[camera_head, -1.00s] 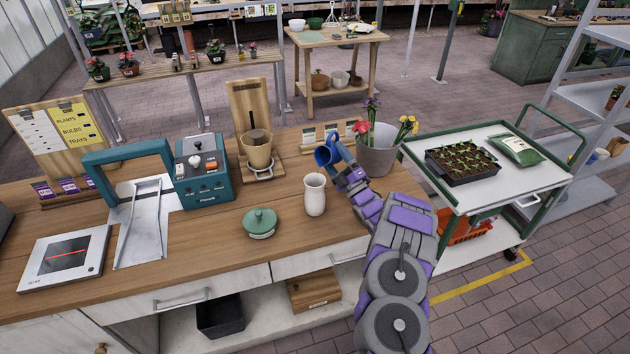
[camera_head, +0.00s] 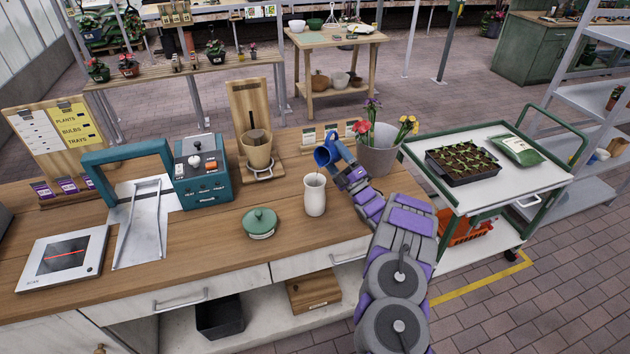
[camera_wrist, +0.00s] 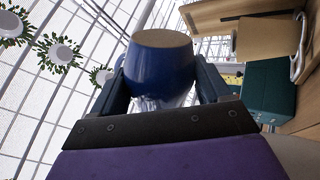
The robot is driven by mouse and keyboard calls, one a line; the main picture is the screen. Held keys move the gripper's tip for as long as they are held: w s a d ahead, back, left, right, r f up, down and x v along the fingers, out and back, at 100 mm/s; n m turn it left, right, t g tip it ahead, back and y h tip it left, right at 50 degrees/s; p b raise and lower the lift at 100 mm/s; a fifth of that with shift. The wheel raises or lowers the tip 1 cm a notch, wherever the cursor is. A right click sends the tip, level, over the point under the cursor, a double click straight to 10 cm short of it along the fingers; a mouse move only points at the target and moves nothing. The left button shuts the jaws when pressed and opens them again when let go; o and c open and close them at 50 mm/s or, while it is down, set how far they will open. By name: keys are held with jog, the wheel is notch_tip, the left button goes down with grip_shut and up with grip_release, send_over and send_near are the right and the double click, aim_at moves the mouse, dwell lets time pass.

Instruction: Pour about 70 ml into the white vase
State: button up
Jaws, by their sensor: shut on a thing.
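The white vase (camera_head: 315,194) stands upright on the wooden counter. My gripper (camera_head: 347,168) is shut on a blue jug (camera_head: 334,150), held above and slightly right of the vase. The jug is tilted, with its dark mouth turned left and down toward the vase's opening. A thin line shows between the jug's lip and the vase, apparently a stream. The level inside the vase cannot be seen. In the wrist view, the blue jug (camera_wrist: 162,65) sits between both fingers of my gripper (camera_wrist: 160,82).
A green lidded pot (camera_head: 260,222) stands left of the vase. A wooden stand with a beige cone (camera_head: 257,152) is behind it. A grey flower bucket (camera_head: 377,155) stands close behind my gripper. A teal machine (camera_head: 203,170) and a white scale (camera_head: 65,262) are at left.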

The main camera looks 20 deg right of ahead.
jog(key=shift+s+a+n+g+y+p, duration=0.15)
jog(key=shift+a+n+g+y+p, duration=0.2)
jog(key=shift+n+y, duration=0.3)
jog(key=shift+d+h, duration=0.15)
jog(key=shift+h, duration=0.1)
